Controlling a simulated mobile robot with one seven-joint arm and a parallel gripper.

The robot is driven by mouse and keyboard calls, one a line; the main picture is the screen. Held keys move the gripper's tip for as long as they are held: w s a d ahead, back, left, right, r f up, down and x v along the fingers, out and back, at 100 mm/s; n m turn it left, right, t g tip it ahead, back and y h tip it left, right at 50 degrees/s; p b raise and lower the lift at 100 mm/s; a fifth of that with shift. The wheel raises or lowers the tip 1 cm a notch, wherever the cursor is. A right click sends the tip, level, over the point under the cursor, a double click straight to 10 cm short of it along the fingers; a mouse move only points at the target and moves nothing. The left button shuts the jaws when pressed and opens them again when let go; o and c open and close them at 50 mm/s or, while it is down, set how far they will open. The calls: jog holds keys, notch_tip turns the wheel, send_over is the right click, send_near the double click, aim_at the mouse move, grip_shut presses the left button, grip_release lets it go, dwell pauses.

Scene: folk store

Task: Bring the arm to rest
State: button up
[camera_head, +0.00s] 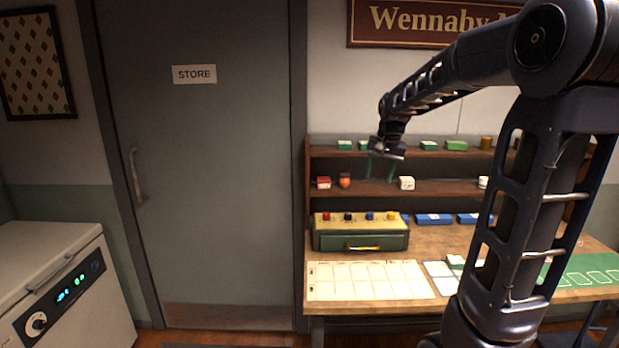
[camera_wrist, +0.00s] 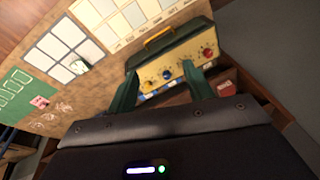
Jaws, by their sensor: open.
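My arm reaches up and to the left over the wooden table in the head view. My gripper (camera_head: 380,168) hangs in front of the wooden shelves, pointing down, above the green box with coloured knobs (camera_head: 360,234). In the wrist view my gripper (camera_wrist: 160,82) shows two green fingers spread apart with nothing held between them. The green box also shows beyond the fingertips in the wrist view (camera_wrist: 165,55). The gripper appears clear of the box.
The wooden shelf (camera_head: 450,188) carries small boxes and jars close behind the gripper. The table (camera_head: 445,240) bears a cream grid sheet (camera_head: 368,280), blue boxes (camera_head: 434,219) and a green mat (camera_head: 590,277). A white chest (camera_head: 60,285) stands at left. The grey door (camera_head: 205,180) is shut.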

jog(key=s+d+f+n+t, duration=0.1)
jog(key=s+d, duration=0.2)
jog(key=s, duration=0.9)
jog(key=s+d+f+n+t+h, duration=0.1)
jog(key=s+d+f+n, duration=0.1)
jog(key=s, duration=1.1)
jog(key=shift+s+d+f, duration=0.2)
jog(key=shift+d+f, duration=0.1)
jog(key=shift+d, duration=0.25)
